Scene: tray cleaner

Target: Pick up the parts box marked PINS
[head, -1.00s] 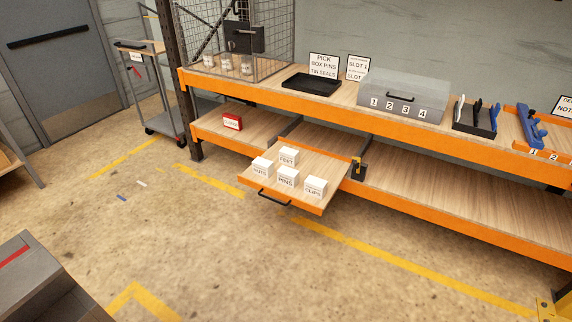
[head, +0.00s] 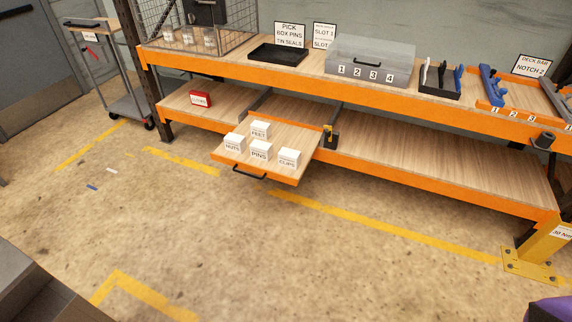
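The white parts box marked PINS (head: 259,151) sits on a pulled-out wooden drawer tray (head: 225,158) below the orange-edged bench. It stands at the front middle of a small group. The box marked NUTS (head: 234,143) is to its left, FEET (head: 261,129) is behind it, and CLIPS (head: 289,158) is to its right. All are upright. Neither of my grippers shows in the head view.
The bench top holds a wire cage (head: 200,30), a black tray (head: 278,54), a grey numbered case (head: 370,62) and a black rack (head: 440,83). A red box (head: 200,98) lies on the lower shelf. A yellow post (head: 540,250) stands at right. The floor before the drawer is clear.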

